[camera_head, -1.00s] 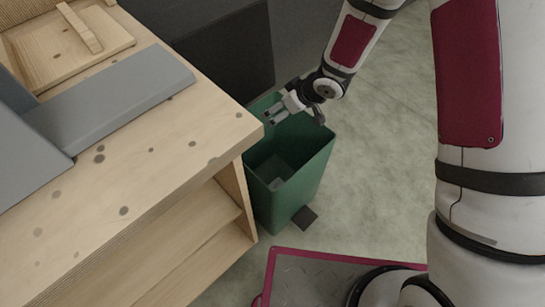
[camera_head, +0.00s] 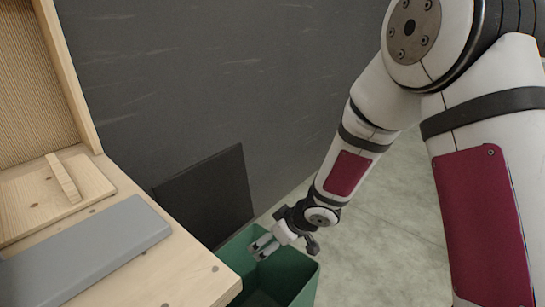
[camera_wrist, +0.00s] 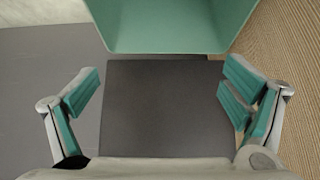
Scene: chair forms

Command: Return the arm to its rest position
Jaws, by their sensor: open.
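My gripper (camera_head: 264,246) is at the end of my arm, over the back left part of the green bin (camera_head: 292,270). In the wrist view its two teal-padded fingers are wide apart with nothing between them (camera_wrist: 160,90). The bin's green wall (camera_wrist: 172,28) shows at the top of that view. My arm reaches down from the upper right in the head view, outstretched and bent at the elbow. The lower part of the bin is cut off by the picture edge.
A wooden workbench (camera_head: 165,275) stands left of the bin, with a grey slab (camera_head: 85,255) and a wooden board (camera_head: 50,195) on it. A dark panel (camera_head: 215,195) leans on the dark wall (camera_head: 230,80) behind. Pale floor (camera_head: 385,230) is clear to the right.

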